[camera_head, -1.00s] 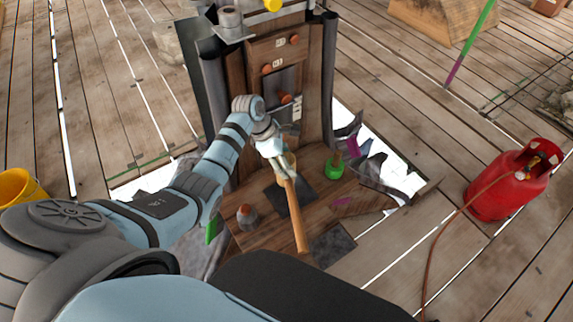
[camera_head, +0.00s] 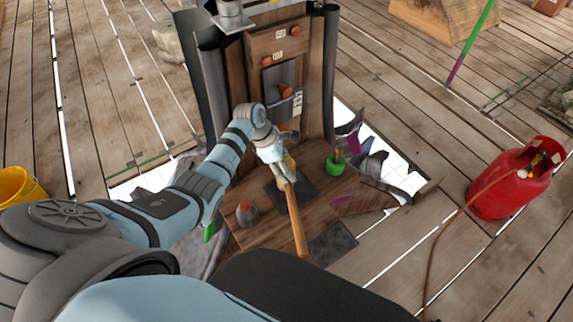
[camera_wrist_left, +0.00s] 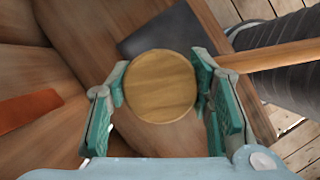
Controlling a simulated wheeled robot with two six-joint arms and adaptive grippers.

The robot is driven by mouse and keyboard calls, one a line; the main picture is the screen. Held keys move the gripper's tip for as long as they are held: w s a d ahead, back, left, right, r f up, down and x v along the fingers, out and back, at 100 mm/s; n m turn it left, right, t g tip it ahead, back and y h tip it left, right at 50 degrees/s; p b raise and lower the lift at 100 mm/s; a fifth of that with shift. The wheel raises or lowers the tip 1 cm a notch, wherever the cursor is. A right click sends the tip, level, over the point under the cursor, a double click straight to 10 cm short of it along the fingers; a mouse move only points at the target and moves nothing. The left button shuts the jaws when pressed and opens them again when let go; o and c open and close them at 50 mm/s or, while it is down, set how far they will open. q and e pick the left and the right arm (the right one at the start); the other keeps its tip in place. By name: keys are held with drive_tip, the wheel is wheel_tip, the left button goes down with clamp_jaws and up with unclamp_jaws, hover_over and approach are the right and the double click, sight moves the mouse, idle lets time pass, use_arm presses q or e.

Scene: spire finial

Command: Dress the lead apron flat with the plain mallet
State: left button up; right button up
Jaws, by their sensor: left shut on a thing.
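My left gripper (camera_head: 282,164) is shut on the plain mallet (camera_head: 295,218), a wooden one whose handle slants down toward the front. In the left wrist view, the round face of the mallet head (camera_wrist_left: 160,86) sits between the two teal fingers, with the handle running off right. A dark grey flat sheet, seemingly the lead apron (camera_head: 305,189), lies on the wooden base below the gripper; the arm and mallet partly cover it. Its corner shows in the left wrist view (camera_wrist_left: 150,34). I cannot tell whether the mallet touches it. My right gripper is out of view.
An upright wooden panel (camera_head: 262,46) with orange knobs stands behind. A green pot (camera_head: 335,168) and an orange-topped grey cone (camera_head: 247,217) stand on the base. A second dark sheet (camera_head: 332,246) lies at the front edge.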

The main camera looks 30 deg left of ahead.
use_arm(q)
drive_tip(key=shift+w+r, duration=0.1)
wheel_tip(320, 180, up, 3)
drive_tip(key=shift+w+r+p, duration=0.1)
drive_tip(key=shift+p, duration=1)
drive_tip(key=shift+r, duration=0.45)
